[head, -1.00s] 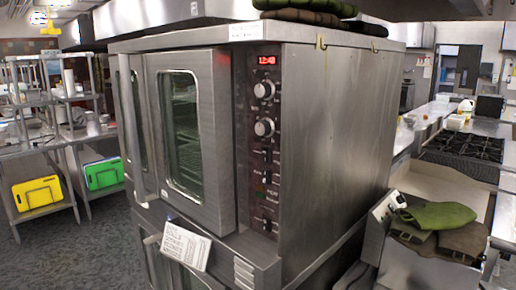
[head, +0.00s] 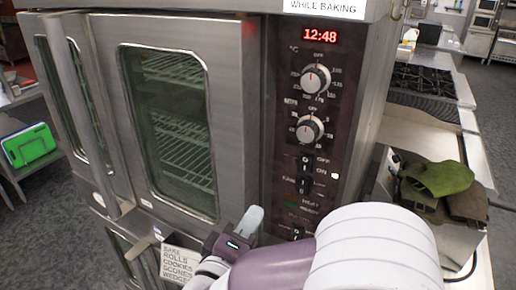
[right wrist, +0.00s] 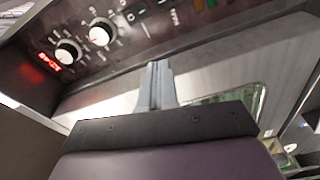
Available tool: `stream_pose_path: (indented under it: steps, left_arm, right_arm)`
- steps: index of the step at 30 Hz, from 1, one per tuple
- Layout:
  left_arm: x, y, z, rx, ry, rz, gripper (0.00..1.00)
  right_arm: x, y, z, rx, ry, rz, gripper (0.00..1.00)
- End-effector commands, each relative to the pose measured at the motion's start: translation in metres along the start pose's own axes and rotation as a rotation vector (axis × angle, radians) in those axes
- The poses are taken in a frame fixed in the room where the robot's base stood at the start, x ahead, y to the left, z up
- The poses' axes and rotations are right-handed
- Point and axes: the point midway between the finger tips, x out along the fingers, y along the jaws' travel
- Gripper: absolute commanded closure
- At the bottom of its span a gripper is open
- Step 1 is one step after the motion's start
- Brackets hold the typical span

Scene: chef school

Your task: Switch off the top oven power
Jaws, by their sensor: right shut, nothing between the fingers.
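The top oven (head: 237,75) is a steel unit with a glass door and a dark control panel (head: 278,110) on its right side. The panel has a red clock reading 12:48, two round knobs, and below them a black switch (head: 305,162) marked OFF and ON. A second rocker switch (head: 303,186) sits under it. My right gripper (head: 254,214) is shut and empty, low in front of the door's right edge, left of and below the switches. In the right wrist view, the closed fingers (right wrist: 155,72) point toward the oven front, apart from the knobs. My left gripper is out of view.
A paper sign (head: 183,262) hangs on the lower oven's front. Green and brown cloths (head: 440,179) lie on a steel unit at right, before a gas hob (head: 424,80). My right arm covers the panel's lower right. Floor at left is open.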

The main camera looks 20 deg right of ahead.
Motion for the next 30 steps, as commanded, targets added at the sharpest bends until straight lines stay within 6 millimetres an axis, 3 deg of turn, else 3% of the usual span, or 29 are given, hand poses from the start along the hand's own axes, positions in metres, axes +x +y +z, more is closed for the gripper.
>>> stream_pose_path:
  steps: [3, 6, 18, 23, 30]
  left_arm:
    - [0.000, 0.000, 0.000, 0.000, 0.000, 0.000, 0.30]
    - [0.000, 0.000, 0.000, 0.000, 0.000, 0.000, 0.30]
    - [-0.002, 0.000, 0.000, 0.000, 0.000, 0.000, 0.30]
    - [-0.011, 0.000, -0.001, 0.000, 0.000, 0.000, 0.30]
    - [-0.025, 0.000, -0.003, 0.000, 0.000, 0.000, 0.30]
  right_arm:
    - [-0.001, 0.018, 0.015, -0.158, -0.082, 0.083, 1.00]
    - [-0.002, 0.024, 0.017, -0.230, -0.096, 0.104, 1.00]
    - [0.003, 0.025, 0.016, -0.246, -0.095, 0.102, 1.00]
    - [0.028, 0.029, 0.019, -0.247, -0.099, 0.101, 1.00]
    - [0.080, 0.036, 0.023, -0.246, -0.099, 0.101, 1.00]
